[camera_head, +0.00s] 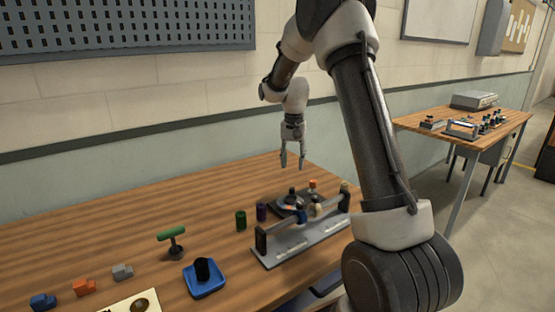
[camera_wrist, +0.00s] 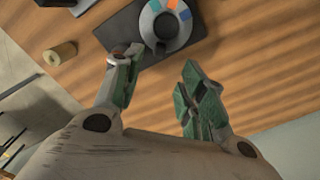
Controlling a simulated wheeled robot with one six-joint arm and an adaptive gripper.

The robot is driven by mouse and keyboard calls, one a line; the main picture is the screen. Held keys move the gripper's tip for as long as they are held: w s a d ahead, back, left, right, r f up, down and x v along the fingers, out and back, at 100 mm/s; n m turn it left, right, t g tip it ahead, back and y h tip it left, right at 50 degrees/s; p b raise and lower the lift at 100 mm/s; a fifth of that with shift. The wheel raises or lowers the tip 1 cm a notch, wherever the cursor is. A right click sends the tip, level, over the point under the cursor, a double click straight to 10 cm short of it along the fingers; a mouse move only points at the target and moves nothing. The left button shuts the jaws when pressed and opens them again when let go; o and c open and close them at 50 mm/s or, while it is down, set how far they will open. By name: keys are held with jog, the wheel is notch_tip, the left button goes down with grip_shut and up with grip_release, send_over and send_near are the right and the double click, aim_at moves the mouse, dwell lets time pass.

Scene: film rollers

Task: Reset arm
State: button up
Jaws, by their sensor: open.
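My arm reaches over the wooden table (camera_head: 110,230) from the right of the head view. My gripper (camera_head: 291,164) hangs fingers down above the table's back part, well clear of the surface. Its two fingers are apart with nothing between them. The wrist view shows my gripper (camera_wrist: 162,68) open too, with bare wood and part of a dark base below it. A round grey device with coloured segments (camera_wrist: 165,25) sits on that dark base (camera_wrist: 115,32), beyond the fingertips.
A grey rack (camera_head: 290,248) with upright ends stands below my gripper. Green (camera_head: 241,219) and purple (camera_head: 262,212) cylinders stand left of it. A blue tray (camera_head: 205,283) and a green-handled tool (camera_head: 172,240) are further left. A wall (camera_head: 150,130) rises behind; a second table (camera_head: 470,122) is at right.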

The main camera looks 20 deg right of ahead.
jog(key=s+a+r+n+t, duration=0.1)
jog(key=s+r, duration=0.4)
jog(key=s, duration=0.6)
jog(key=s+a+r+n+t, duration=0.2)
jog(key=s+r+n, duration=0.1)
jog(key=s, duration=0.9)
jog(key=s+a+r+n+t, duration=0.1)
jog(key=s+r+n, duration=0.2)
jog(key=s, duration=0.9)
jog(key=shift+s+a+r+t, duration=0.2)
jog(key=shift+a+r+t, duration=0.15)
jog(key=shift+r, duration=1.45)
